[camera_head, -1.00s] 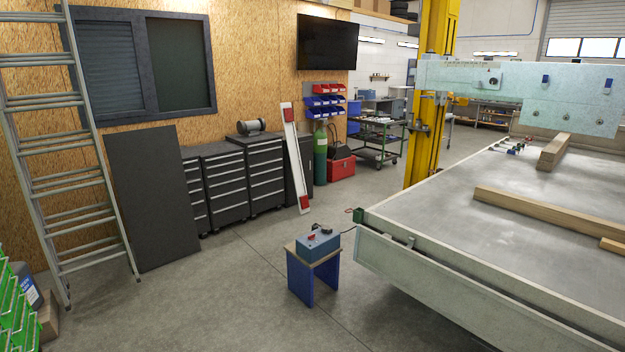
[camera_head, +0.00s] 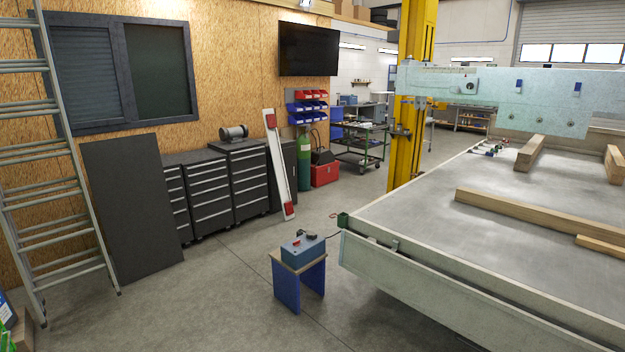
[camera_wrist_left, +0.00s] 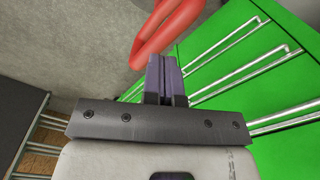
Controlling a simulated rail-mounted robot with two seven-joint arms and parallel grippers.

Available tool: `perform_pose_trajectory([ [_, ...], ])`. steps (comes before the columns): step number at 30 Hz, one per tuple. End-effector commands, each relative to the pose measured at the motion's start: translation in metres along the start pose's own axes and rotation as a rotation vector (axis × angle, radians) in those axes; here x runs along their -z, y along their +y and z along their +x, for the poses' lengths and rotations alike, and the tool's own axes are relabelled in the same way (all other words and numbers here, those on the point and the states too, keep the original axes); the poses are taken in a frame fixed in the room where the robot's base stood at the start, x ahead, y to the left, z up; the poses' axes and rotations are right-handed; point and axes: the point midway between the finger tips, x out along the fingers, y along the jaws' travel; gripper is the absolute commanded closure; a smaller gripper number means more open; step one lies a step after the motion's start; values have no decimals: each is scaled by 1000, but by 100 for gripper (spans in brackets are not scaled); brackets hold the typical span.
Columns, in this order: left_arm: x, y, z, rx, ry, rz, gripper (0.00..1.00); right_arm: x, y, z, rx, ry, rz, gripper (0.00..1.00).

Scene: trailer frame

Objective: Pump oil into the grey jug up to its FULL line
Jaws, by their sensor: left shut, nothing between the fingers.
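No grey jug with a FULL line and no oil pump can be made out in either view. A dark container with a pale label (camera_head: 6,310) is cut off at the head view's lower left edge; I cannot tell what it is. In the left wrist view my left gripper (camera_wrist_left: 166,62) is shut with its fingers together and empty. A red loop-shaped thing (camera_wrist_left: 150,40) shows just beyond the fingertips; I cannot tell whether they touch. My right gripper is in neither view.
A green cabinet with metal bar handles (camera_wrist_left: 235,65) lies close to my left gripper. A ladder (camera_head: 60,180) leans on the left wall. A blue stool (camera_head: 287,285) carries a blue box (camera_head: 303,250). The trailer bed (camera_head: 440,235) fills the right.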

Motion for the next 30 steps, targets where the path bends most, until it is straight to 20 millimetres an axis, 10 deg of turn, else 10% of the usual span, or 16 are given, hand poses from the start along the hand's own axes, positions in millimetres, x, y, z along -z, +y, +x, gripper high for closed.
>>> perform_pose_trajectory([
  [30,0,0,24,0,0,0,100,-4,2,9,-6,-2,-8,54],
])
